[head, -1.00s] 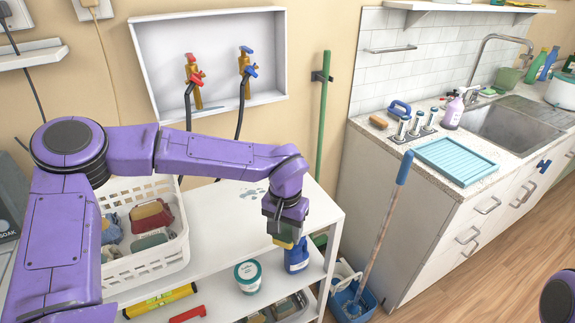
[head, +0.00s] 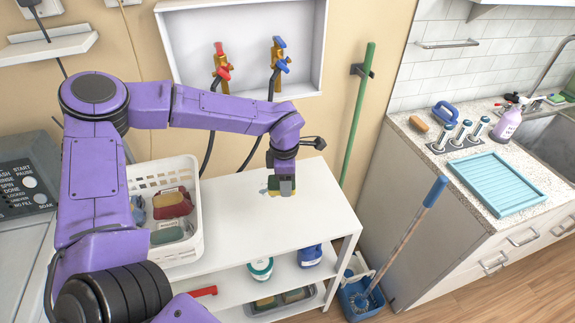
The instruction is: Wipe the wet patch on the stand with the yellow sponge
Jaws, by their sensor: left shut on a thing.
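My left gripper (head: 281,187) is shut on the yellow sponge (head: 271,193), which shows a dark green part and a yellow edge beneath the fingers. It holds the sponge low over the white top of the stand (head: 235,228), apparently touching it. The wet patch (head: 263,190) shows only as a small bluish trace beside the sponge; the sponge and gripper hide the rest. My right gripper is out of view.
A white basket (head: 200,245) with several sponges stands at the left of the stand's top. The top's right and front are clear. Tubs and a tray sit on the shelves below. A blue mop bucket (head: 358,300) stands to the right.

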